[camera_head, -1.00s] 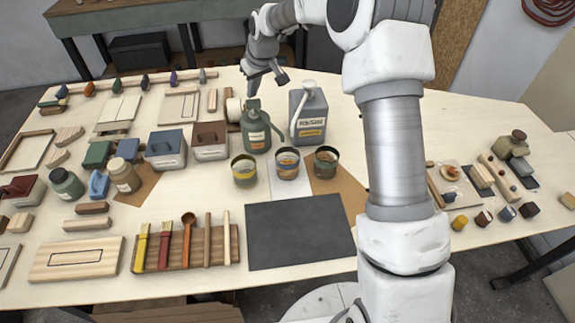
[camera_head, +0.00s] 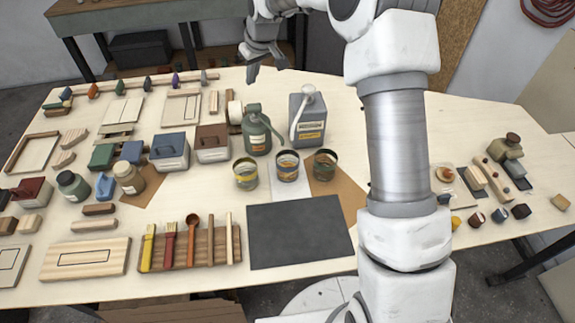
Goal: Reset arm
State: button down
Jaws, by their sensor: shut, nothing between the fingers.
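My gripper (camera_head: 265,70) is at the top middle of the head view, above the far edge of the plywood table (camera_head: 350,108). Its fingers point down. It is shut and holds nothing. It is apart from the green pump can (camera_head: 256,135) and the grey jug (camera_head: 308,120), which stand just below it in the picture. My arm rises on the right of the middle and bends over to the left at the top, hiding part of the table.
Three small open tins (camera_head: 287,166) stand before the cans. A dark mat (camera_head: 299,231) lies at the front. A brush rack (camera_head: 206,250), caddies and wooden blocks crowd the left. Small pots and a tray lie right of my arm. Bare plywood shows at the far right.

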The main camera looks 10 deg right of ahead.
dwell(0.4)
jog(key=s+d+r+m+h+b, duration=0.1)
jog(key=s+d+r, duration=0.4)
jog(key=s, duration=0.4)
jog(key=s+d+r+m+h, duration=0.1)
jog(key=s+d+r, duration=0.2)
jog(key=s+r, duration=0.6)
jog(key=s+d+f+m, duration=0.1)
jog(key=s+d+m, duration=0.1)
jog(key=s, duration=0.9)
jog(key=s+d+f+m+t+b, duration=0.1)
jog(key=s+d+f+m, duration=0.1)
jog(key=s, duration=0.9)
jog(key=shift+s+d+f+t, duration=0.3)
jog(key=shift+s+d, duration=0.05)
jog(key=shift+d, duration=0.2)
